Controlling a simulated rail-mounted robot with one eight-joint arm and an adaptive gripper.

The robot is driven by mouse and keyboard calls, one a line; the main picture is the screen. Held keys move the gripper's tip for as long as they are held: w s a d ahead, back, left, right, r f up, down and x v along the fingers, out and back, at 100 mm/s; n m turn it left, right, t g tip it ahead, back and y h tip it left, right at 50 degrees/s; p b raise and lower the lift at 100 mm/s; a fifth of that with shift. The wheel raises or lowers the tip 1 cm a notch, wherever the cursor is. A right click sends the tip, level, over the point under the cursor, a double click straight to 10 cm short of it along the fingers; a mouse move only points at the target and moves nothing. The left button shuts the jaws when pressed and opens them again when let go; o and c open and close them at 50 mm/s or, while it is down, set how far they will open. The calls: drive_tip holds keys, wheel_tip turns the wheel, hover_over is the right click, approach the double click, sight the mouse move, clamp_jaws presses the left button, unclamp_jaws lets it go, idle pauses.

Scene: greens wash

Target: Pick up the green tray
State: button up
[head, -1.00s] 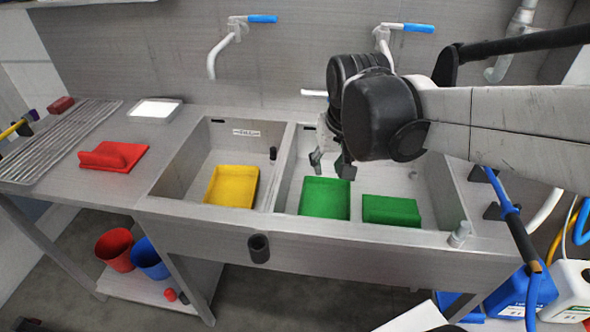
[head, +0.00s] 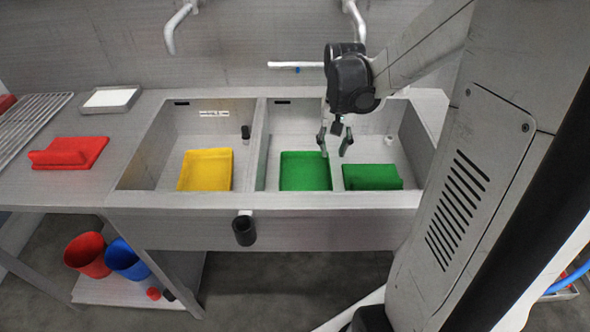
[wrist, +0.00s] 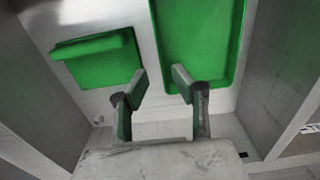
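The green tray (head: 305,172) is shallow and lies in the right-hand sink basin, against its left side. It also shows at the upper right of the wrist view (wrist: 200,40). A folded green cloth (head: 371,177) lies beside it on the right and shows at the upper left of the wrist view (wrist: 97,58). My gripper (head: 334,148) is open and empty over the same basin. In the wrist view my gripper (wrist: 159,80) has one fingertip overlapping the tray's corner and the other near the cloth; I cannot tell whether either touches.
The left basin holds a yellow tray (head: 206,169), beyond the basin divider (head: 260,150). A folded red cloth (head: 68,153) and a white-topped tray (head: 111,98) lie on the left counter. A red bucket (head: 87,255) and a blue bucket (head: 125,259) stand on the shelf below.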

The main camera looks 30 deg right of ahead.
wheel_tip(320, 180, down, 6)
drive_tip(key=shift+r+b, duration=0.2)
drive_tip(key=shift+b, duration=0.25)
drive_tip(key=shift+w+d+f+b, duration=0.15)
drive_tip(key=shift+f+b, duration=0.2)
drive_tip(key=shift+f, duration=0.95)
drive_tip(key=shift+s+d+f+b, duration=0.1)
drive_tip(key=shift+f+b, duration=0.2)
drive_tip(key=shift+f, duration=1)
clamp_jaws()
